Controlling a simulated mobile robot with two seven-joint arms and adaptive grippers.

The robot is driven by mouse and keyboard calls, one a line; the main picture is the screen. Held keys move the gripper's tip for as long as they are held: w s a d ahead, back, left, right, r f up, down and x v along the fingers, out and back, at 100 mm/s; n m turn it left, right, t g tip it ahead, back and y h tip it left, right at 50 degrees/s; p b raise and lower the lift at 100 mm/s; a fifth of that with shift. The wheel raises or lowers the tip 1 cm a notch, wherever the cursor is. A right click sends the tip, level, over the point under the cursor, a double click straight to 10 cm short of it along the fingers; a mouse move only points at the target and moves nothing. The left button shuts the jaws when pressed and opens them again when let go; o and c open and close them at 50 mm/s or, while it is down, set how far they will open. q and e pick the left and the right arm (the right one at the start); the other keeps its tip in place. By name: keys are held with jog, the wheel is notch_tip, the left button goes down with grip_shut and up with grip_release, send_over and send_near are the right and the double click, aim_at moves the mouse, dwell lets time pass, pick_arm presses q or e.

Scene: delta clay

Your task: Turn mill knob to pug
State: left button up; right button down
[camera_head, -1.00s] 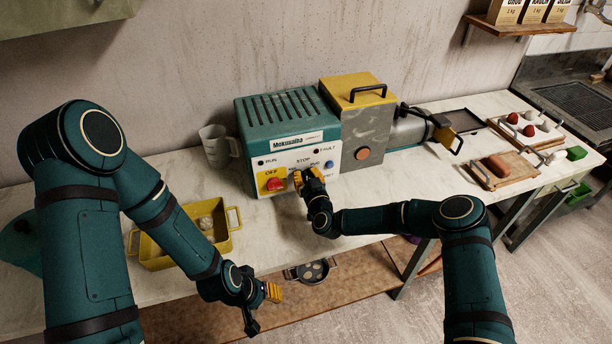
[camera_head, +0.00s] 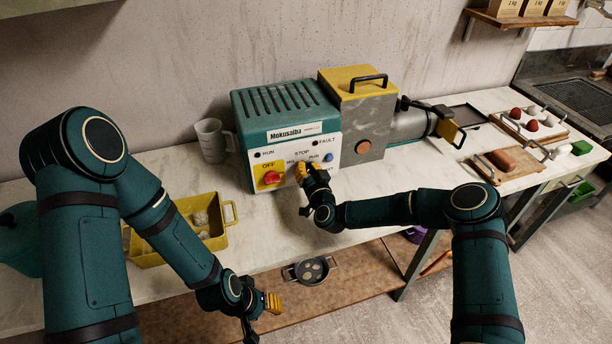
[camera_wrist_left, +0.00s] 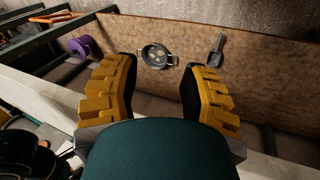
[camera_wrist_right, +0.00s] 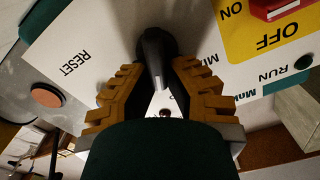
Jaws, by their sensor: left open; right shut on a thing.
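The teal mill (camera_head: 283,110) stands on the bench with a white control panel on its front. The panel carries a red switch on a yellow OFF plate (camera_head: 268,175), a blue button (camera_head: 328,157) and small labels. My right gripper (camera_head: 308,170) is at the middle of the panel. In the right wrist view its yellow fingers (camera_wrist_right: 158,95) are shut on the dark mill knob (camera_wrist_right: 153,62). The gripper largely hides the knob in the head view. My left gripper (camera_head: 262,302) is open and empty in front of the bench; its spread fingers (camera_wrist_left: 160,90) show in the left wrist view.
A yellow tray (camera_head: 232,212) with pale lumps and a clear jug (camera_head: 212,140) stand left of the mill. Boards (camera_head: 505,172) with clay pieces lie at the right. A pan (camera_head: 309,270) sits on the lower shelf.

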jog(key=m+b, duration=0.2)
jog(key=shift+d+f+m+b, duration=0.15)
jog(key=shift+f+m+b, duration=0.1)
jog(key=shift+m+b, duration=0.15)
jog(key=shift+d+m+b, duration=0.1)
jog(key=shift+m+b, duration=0.4)
jog(key=shift+w+r, duration=0.1)
jog(key=c, duration=1)
grip_release()
jog(key=v, duration=1.2)
